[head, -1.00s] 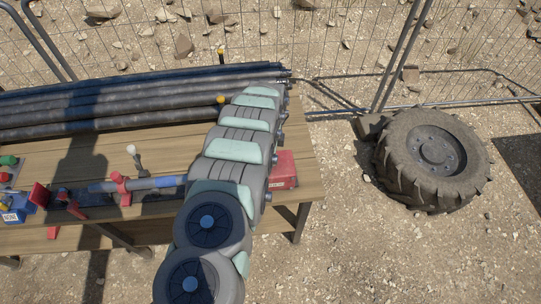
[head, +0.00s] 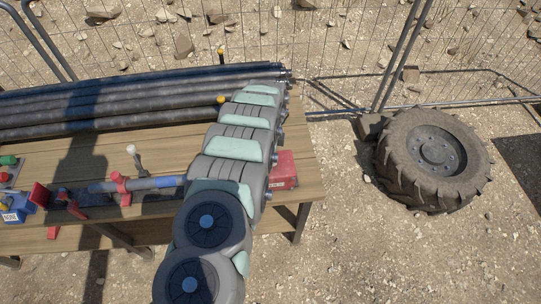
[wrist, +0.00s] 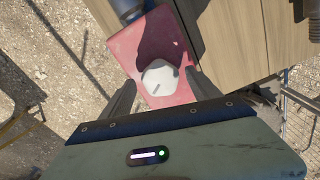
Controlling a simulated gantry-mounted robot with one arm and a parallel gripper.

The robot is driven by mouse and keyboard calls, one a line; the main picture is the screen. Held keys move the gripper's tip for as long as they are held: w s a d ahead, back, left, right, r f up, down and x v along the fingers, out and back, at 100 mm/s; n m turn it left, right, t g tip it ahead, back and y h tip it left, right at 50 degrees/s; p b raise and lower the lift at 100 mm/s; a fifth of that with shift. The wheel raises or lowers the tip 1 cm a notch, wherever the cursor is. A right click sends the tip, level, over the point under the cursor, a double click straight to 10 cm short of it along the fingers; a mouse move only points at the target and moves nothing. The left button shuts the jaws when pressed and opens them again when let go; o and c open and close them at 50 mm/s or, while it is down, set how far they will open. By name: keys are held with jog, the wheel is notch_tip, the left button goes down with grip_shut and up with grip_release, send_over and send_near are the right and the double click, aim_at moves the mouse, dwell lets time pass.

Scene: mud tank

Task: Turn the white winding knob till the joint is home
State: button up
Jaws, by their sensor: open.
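The white winding knob (wrist: 160,77) is a faceted, roughly hexagonal cap with a small dark slot mark. In the wrist view it sits against a red plate (wrist: 126,46). My gripper (wrist: 161,79) is open, with one dark finger to the left of the knob and one to the right. A gap shows at the left finger; the right finger is close to the knob, and I cannot tell if it touches. In the head view my arm hides the knob and gripper. A grey-blue pipe (head: 145,186) lies in red clamps on the bench, its right end behind my arm.
The wooden bench (head: 90,160) carries long dark pipes (head: 130,97) along its back. A red box (head: 284,169) sits right of my arm. Red and blue fittings (head: 18,207) are at the left. A large tyre (head: 432,158) lies on gravel beside a wire fence.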

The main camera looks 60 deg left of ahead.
notch_tip(320, 180, up, 10)
jog(key=shift+r+b, duration=0.25)
jog(key=shift+b, duration=0.15)
jog(key=shift+w+f, duration=0.1)
